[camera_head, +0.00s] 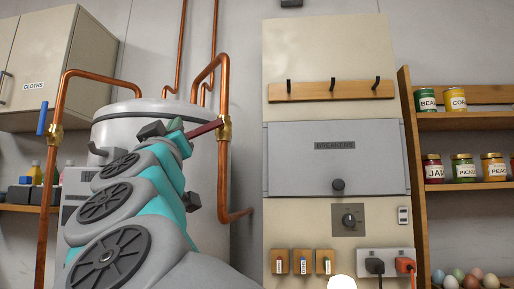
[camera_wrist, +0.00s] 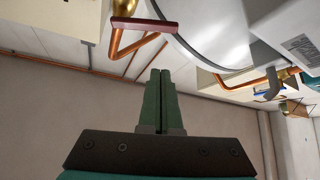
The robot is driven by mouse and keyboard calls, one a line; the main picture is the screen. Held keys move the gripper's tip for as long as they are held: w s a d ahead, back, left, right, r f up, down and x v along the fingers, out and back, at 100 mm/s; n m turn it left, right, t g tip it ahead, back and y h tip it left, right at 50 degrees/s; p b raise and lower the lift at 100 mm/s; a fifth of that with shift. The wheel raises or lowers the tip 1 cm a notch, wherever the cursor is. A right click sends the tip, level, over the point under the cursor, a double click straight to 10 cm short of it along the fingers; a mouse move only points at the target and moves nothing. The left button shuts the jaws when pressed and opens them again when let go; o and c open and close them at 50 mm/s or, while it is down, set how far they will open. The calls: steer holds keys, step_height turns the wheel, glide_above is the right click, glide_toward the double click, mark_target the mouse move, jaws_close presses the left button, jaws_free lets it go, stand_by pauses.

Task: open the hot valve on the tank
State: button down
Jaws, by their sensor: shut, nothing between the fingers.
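The tank (camera_head: 140,108) is a pale grey cylinder behind my arm, with a copper pipe on each side. On the right pipe, a brass valve (camera_head: 224,128) carries a red handle (camera_head: 206,129) that points left, across the vertical pipe. On the left pipe, a brass valve (camera_head: 55,134) carries a blue handle (camera_head: 42,118) standing along the pipe. In the wrist view, my gripper (camera_wrist: 160,72) is shut and empty. The red handle (camera_wrist: 143,25) shows ahead of its fingertips, apart from them. The blue handle (camera_wrist: 272,87) is farther off to the right. My arm hides much of the tank.
A grey breaker box (camera_head: 335,158) hangs right of the tank, below a wooden hook rail (camera_head: 330,89). Shelves with jars (camera_head: 463,168) stand at far right. A cloths cabinet (camera_head: 60,62) hangs at upper left. The wall between right pipe and breaker panel is bare.

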mark_target(203, 130)
steer(key=p+x, duration=0.2)
steer(key=x, duration=0.7)
steer(key=f+b, duration=0.1)
steer(key=d+f+b, duration=0.1)
steer(key=f+b, duration=0.2)
steer(key=shift+d, duration=0.25)
